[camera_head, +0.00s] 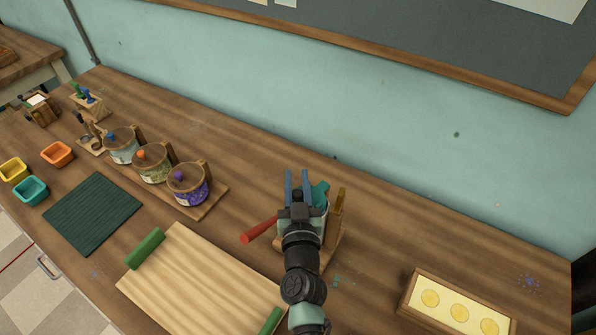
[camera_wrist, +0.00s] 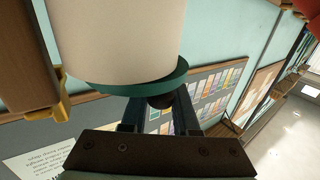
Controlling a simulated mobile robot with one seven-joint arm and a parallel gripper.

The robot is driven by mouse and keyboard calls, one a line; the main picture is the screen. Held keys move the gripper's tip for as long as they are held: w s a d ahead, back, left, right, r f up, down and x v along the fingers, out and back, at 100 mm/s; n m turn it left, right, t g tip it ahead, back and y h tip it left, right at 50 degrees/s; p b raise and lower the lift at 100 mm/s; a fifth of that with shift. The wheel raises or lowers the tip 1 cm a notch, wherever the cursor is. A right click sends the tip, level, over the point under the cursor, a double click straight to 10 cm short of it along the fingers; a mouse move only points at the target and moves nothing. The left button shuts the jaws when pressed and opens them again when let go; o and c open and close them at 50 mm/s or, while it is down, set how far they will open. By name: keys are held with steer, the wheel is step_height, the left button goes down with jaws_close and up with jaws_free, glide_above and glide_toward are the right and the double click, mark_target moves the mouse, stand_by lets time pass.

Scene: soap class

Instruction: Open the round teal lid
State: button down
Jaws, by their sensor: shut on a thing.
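The round teal lid (camera_head: 321,190) shows beside my gripper (camera_head: 297,180) in the head view, partly hidden by it. In the wrist view the teal lid (camera_wrist: 140,81) lies across the end of a pale cylindrical container (camera_wrist: 120,40). A dark round knob (camera_wrist: 162,101) on the lid sits between the fingers of my gripper (camera_wrist: 158,106), which is shut on it. The lid's rim looks close to the container's edge; I cannot tell whether there is a gap. My arm hides most of the container in the head view.
A red handle (camera_head: 259,230) sticks out left of my gripper, and a wooden post (camera_head: 338,205) stands close on its right. Lidded jars (camera_head: 188,185) stand at the left. A wooden board (camera_head: 195,275) lies in front, and a tray (camera_head: 455,305) lies at the front right.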

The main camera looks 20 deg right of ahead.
steer(key=shift+w+d+m+g+h+p, duration=0.15)
steer(key=shift+w+m+g+h+p, duration=0.25)
steer(key=shift+m+g+h+p, duration=0.6)
steer(key=shift+w+d+m+g+h+p, duration=0.2)
steer(key=shift+w+m+g+h+p, duration=0.4)
steer(key=shift+h, duration=0.75)
steer(key=shift+w+d+m+g+h+p, duration=0.2)
steer(key=shift+m+g+h+p, duration=0.3)
steer(key=shift+m+h+p, duration=0.6)
steer(key=shift+h, duration=0.25)
steer(key=c, duration=0.7)
jaws_free()
steer(key=p+v, duration=0.1)
steer(key=v, duration=1.2)
steer(key=shift+w+r+p, duration=0.1)
steer(key=shift+r+p, duration=0.05)
steer(key=shift+p, duration=0.25)
